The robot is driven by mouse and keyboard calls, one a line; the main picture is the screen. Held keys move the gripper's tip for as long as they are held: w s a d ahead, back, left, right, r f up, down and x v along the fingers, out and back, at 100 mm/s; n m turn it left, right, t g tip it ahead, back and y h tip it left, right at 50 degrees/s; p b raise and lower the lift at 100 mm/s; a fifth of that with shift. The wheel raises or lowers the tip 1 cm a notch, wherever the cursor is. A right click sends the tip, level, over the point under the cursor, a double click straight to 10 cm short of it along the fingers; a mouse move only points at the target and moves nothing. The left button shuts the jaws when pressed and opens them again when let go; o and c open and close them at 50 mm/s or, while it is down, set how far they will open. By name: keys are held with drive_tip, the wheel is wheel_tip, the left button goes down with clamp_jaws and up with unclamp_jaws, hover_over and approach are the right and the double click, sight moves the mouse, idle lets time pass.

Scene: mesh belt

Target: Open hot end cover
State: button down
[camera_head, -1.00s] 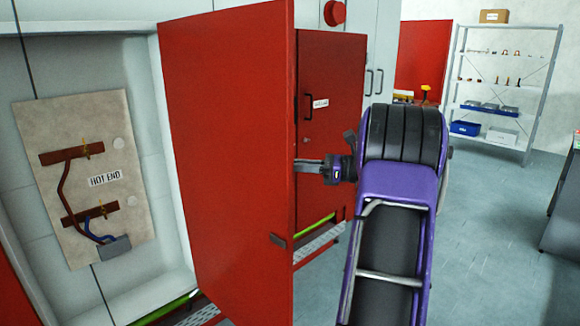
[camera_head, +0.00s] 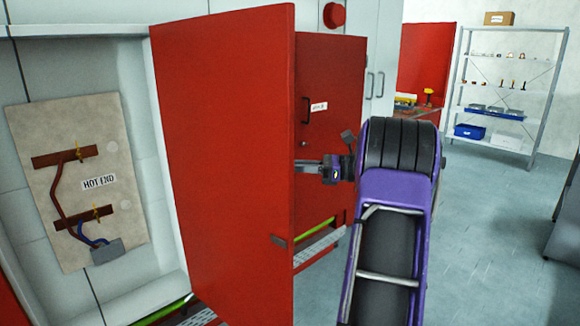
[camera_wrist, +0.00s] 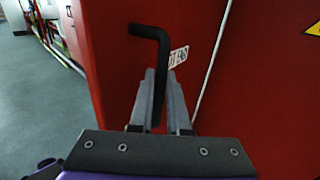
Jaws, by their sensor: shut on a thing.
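The red hot end cover (camera_head: 220,160) stands swung open in the head view. Behind its left edge the recess shows a pale panel (camera_head: 75,215) labelled HOT END, with wires on it. My gripper (camera_head: 308,172) is at the far side of the cover, partly hidden by the cover's right edge. In the wrist view my gripper's fingers (camera_wrist: 163,97) are shut on a black bar handle (camera_wrist: 150,32) of the red cover (camera_wrist: 125,85). Part of a label shows beside the handle. The handle is hidden behind the cover in the head view.
A second red door (camera_head: 335,110) with a black handle stands behind the cover. A metal shelf rack (camera_head: 508,90) with boxes stands at the back right. The grey floor (camera_head: 480,220) to the right is clear. A dark cabinet (camera_head: 567,225) is at the right edge.

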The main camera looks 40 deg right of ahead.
drive_tip(key=c, duration=0.9)
unclamp_jaws()
drive_tip(key=v, duration=1.7)
drive_tip(key=shift+s, duration=0.25)
